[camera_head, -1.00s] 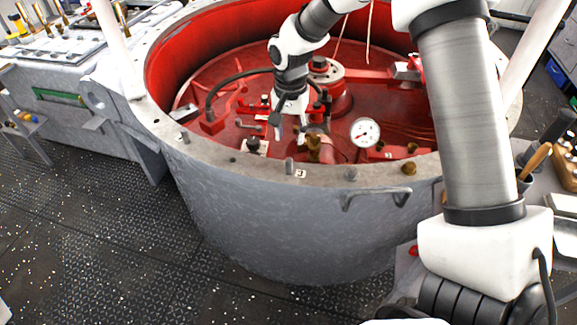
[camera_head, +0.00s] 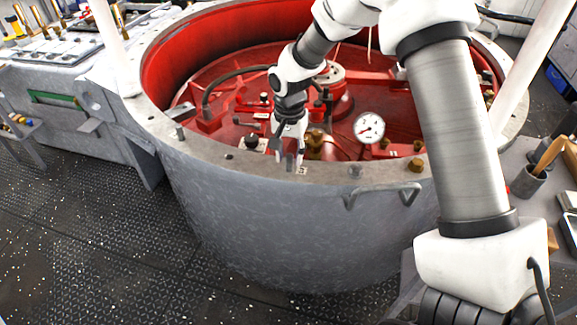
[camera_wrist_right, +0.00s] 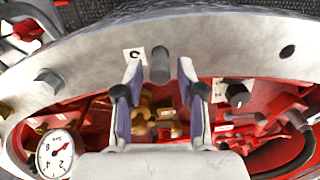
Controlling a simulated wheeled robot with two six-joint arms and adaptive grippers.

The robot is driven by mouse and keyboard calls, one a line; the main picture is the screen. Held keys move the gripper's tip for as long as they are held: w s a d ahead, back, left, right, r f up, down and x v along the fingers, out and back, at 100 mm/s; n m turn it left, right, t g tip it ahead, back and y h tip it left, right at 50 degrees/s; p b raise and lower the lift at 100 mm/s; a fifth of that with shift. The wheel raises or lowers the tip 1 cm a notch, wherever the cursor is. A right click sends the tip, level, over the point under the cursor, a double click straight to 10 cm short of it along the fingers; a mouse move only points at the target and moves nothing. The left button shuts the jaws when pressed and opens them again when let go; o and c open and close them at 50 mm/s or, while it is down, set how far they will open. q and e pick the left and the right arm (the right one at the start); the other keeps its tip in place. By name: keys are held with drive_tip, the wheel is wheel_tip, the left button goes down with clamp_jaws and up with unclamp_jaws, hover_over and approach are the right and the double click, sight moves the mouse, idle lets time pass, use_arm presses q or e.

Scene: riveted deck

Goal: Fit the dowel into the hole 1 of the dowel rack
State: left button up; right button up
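A grey upright dowel (camera_wrist_right: 159,65) stands on the pale rim beside a small white label (camera_wrist_right: 134,55) in the right wrist view. I take the rim (camera_wrist_right: 225,45) to be the dowel rack; it has a dark empty hole (camera_wrist_right: 287,51) to the right of the dowel in that view. In the head view this hole (camera_head: 229,156) lies left of my gripper. My right gripper (camera_head: 286,165) is over the near rim, at the dowel. In the wrist view its two fingers (camera_wrist_right: 160,92) are apart, with the dowel between and just beyond their tips. My left gripper is not in view.
Inside the red vat (camera_head: 170,70) are a dial gauge (camera_head: 369,128), brass fittings (camera_head: 416,165) and a black knob (camera_head: 252,143). A bolt (camera_head: 355,172) stands on the rim to the right. A handle (camera_head: 383,194) sticks out from the vat's front.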

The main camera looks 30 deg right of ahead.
sight(289, 155)
clamp_jaws()
drive_tip(key=shift+r+p, duration=2.6)
drive_tip(key=shift+r, duration=0.1)
